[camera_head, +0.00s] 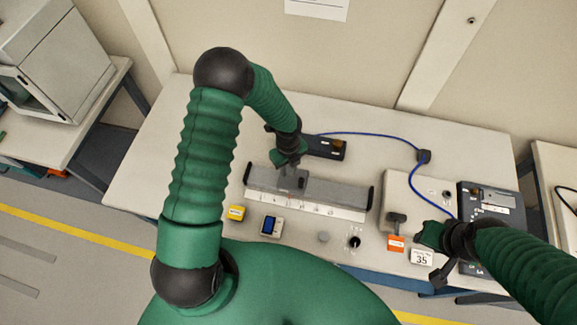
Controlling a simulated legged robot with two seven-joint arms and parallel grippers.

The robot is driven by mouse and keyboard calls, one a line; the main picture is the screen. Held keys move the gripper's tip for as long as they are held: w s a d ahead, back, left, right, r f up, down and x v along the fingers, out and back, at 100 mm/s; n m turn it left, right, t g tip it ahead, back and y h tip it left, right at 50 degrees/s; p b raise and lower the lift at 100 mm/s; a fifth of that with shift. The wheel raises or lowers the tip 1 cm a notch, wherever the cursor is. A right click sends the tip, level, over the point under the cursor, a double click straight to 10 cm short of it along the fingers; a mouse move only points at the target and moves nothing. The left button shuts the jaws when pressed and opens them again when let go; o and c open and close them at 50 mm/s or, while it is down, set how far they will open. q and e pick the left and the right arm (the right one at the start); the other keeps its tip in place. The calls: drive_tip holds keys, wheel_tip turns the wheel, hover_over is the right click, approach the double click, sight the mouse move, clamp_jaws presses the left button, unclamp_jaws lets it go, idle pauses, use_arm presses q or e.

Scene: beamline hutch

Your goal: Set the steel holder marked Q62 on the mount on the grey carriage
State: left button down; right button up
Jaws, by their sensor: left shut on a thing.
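My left gripper (291,166) comes down over the long rail unit, its jaws shut on a small steel holder that its fingers largely hide; no Q62 marking is readable. The grey carriage (275,184) sits on the rail (332,193), right below the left gripper. The mount on it is too small and too covered to make out, and I cannot tell whether the holder touches it. My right gripper (436,262) is at the right front of the table, near a white card marked 35 (421,257); its jaws cannot be read.
A black block (326,147) lies behind the rail. A blue cable (386,136) runs to the right. In front are a yellow block (236,212), a small screen device (271,225) and a black knob (355,242). A dark T-shaped piece (397,218) and control box (494,199) stand right.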

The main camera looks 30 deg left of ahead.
use_arm(q)
drive_tip(key=shift+f+b, duration=0.35)
drive_tip(key=shift+f, duration=0.15)
idle(0.4)
drive_tip(key=c, duration=1)
unclamp_jaws()
drive_tip(key=shift+r, duration=0.15)
wheel_tip(320, 180, up, 16)
drive_tip(key=shift+r+b, duration=0.25)
drive_tip(key=shift+b, duration=0.05)
